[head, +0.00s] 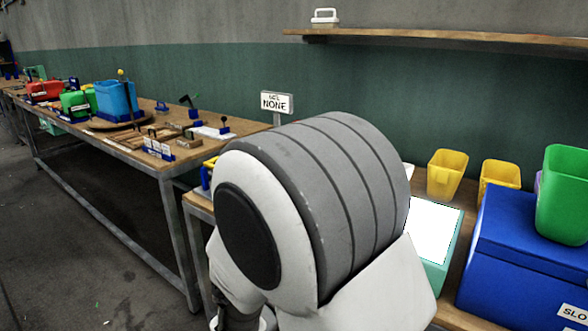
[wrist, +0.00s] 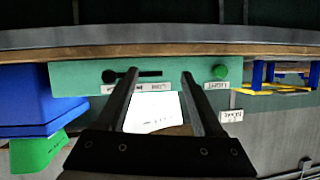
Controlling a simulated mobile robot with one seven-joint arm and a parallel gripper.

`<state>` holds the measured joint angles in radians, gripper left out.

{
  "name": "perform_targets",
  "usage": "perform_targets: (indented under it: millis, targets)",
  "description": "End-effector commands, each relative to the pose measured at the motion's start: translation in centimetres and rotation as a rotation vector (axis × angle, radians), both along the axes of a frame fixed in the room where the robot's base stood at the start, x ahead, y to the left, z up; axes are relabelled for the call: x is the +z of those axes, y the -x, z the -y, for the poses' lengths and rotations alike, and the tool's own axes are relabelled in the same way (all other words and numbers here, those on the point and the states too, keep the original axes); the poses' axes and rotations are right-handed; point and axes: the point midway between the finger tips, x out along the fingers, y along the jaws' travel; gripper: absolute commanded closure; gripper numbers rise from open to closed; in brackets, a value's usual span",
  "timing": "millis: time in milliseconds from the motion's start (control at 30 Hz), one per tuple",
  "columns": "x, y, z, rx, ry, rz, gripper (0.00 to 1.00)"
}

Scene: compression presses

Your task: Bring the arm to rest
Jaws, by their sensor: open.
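My arm (head: 310,210) fills the middle of the head view, bent, with its large grey-and-white joint hiding part of the bench behind it. My gripper (wrist: 159,75) shows in the wrist view, its two dark fingers apart with nothing held between them. Beyond the fingers is a teal box (wrist: 75,78) with a black slider, a green knob (wrist: 221,71) and small labels. A white panel (wrist: 152,110) shows between the fingers, apparently behind them. The fingertips overlap the teal box in the picture; I cannot tell the gap.
A blue box (head: 520,255) with a green bin (head: 563,200) on it stands at the right. Yellow bins (head: 447,173) stand behind. A long bench (head: 150,160) with bins and tools runs off to the left. A shelf (head: 430,36) hangs above. Floor at lower left is clear.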

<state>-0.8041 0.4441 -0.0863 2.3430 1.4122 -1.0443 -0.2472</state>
Motion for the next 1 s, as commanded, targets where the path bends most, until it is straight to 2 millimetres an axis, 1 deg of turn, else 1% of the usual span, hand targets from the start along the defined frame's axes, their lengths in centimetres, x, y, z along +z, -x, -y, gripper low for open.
perform_targets:
  millis: [33, 100, 200, 333, 433, 567, 667, 700, 767, 833, 1000]
  targets:
    - [1.1, -1.0, -0.3, 0.045, -0.080, -0.008, 0.31]
    - [2.5, -1.9, -1.2, 0.124, -0.172, -0.027, 0.31]
    - [4.8, -2.4, -2.1, 0.238, -0.279, -0.055, 0.31]
    - [8.0, -1.9, -2.7, 0.386, -0.367, -0.096, 0.31]
    - [10.4, -0.6, -2.6, 0.492, -0.398, -0.136, 0.31]
    - [12.9, 2.2, -1.6, 0.608, -0.392, -0.205, 0.31]
    - [14.1, 5.0, 0.0, 0.672, -0.357, -0.274, 0.31]
    - [14.4, 6.3, 0.8, 0.688, -0.337, -0.304, 0.31]
    - [14.8, 8.2, 2.2, 0.704, -0.301, -0.353, 0.31]
    - [15.0, 10.5, 3.9, 0.708, -0.258, -0.414, 0.31]
    - [14.9, 15.9, 8.4, 0.660, -0.154, -0.557, 0.31]
